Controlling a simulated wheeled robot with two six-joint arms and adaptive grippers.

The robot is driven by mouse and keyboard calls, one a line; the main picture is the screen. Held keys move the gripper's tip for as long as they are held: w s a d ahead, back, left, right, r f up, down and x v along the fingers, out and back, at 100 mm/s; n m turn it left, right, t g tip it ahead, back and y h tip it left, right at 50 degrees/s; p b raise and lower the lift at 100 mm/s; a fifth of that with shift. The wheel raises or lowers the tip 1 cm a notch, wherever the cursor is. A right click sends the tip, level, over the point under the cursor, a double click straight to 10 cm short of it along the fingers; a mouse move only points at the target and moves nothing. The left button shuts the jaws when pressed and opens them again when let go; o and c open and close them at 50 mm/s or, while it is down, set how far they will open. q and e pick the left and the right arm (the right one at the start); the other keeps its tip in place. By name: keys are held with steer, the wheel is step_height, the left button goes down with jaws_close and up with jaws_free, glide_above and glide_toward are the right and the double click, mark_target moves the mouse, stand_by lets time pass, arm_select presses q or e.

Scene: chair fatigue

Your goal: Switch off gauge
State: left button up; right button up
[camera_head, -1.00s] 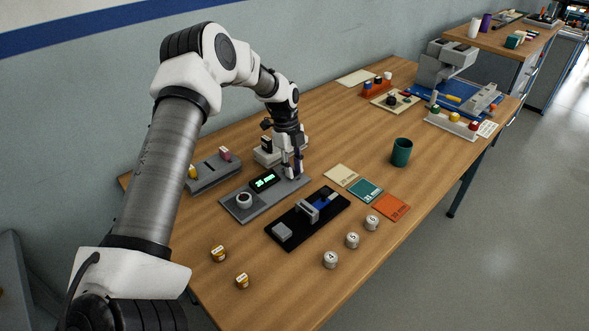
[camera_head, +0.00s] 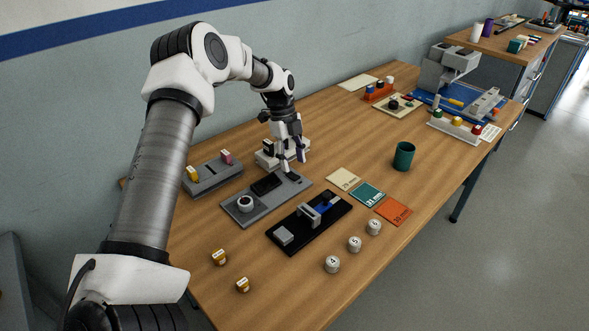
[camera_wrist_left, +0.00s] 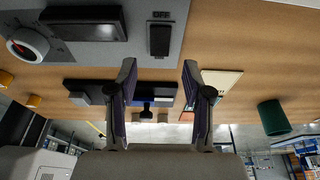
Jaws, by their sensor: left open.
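The gauge (camera_head: 238,214) is a grey flat panel on the wooden table, with a round white knob (camera_head: 245,203) and a dark display (camera_head: 266,184). The display shows no lit digits. In the left wrist view, the display (camera_wrist_left: 84,24) is also dark, and a black rocker switch (camera_wrist_left: 160,40) sits beside it under the label "OFF". My left gripper (camera_head: 293,168) is above the switch end of the panel, apart from it. Its two fingers (camera_wrist_left: 160,90) are open and empty in the wrist view. My right gripper is out of view.
A black fixture with a blue part (camera_head: 286,236) lies in front of the gauge. A grey block with yellow and pink knobs (camera_head: 213,174) stands behind it. Coloured cards (camera_head: 367,194), a green cup (camera_head: 403,156) and several weights (camera_head: 354,244) are to the right.

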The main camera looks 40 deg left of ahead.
mark_target(287, 174)
arm_select(q)
steer(key=v, duration=0.8)
steer(key=shift+r, duration=0.2)
steer(key=shift+s, duration=0.1)
